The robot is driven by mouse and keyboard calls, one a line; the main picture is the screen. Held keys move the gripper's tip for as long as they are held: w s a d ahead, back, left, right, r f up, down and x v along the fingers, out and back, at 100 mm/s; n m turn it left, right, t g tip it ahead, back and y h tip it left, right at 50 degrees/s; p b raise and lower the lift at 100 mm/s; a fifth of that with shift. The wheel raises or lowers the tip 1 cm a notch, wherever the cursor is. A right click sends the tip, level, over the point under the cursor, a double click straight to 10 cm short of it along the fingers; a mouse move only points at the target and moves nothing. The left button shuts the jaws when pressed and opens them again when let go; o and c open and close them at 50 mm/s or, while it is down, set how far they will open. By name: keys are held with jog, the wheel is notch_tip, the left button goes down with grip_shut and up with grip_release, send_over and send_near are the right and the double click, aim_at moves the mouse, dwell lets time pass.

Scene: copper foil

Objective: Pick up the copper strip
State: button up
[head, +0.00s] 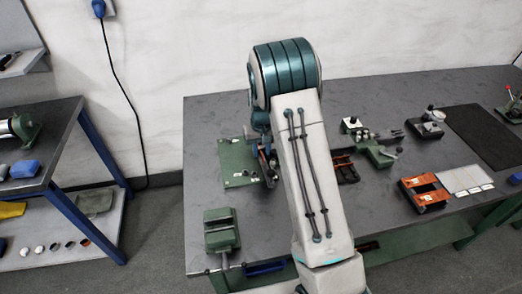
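My gripper (267,168) points down over a green plate (236,172) on the grey workbench, left of my raised arm. It is small and dark here, partly covered by my arm, so whether its fingers are apart or closed does not show. I cannot make out a copper strip for certain. It may be hidden behind my arm or gripper, or too small to see.
A green vise (221,231) stands at the workbench's (208,130) front left. Right of my arm are an orange holder (425,192), a small green fixture (378,153), white cards (465,179) and a black mat (482,135). The bench's back left is clear.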

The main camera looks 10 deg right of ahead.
jog(key=shift+f, duration=0.45)
jog(key=shift+c, duration=0.3)
grip_shut()
dwell(0.9)
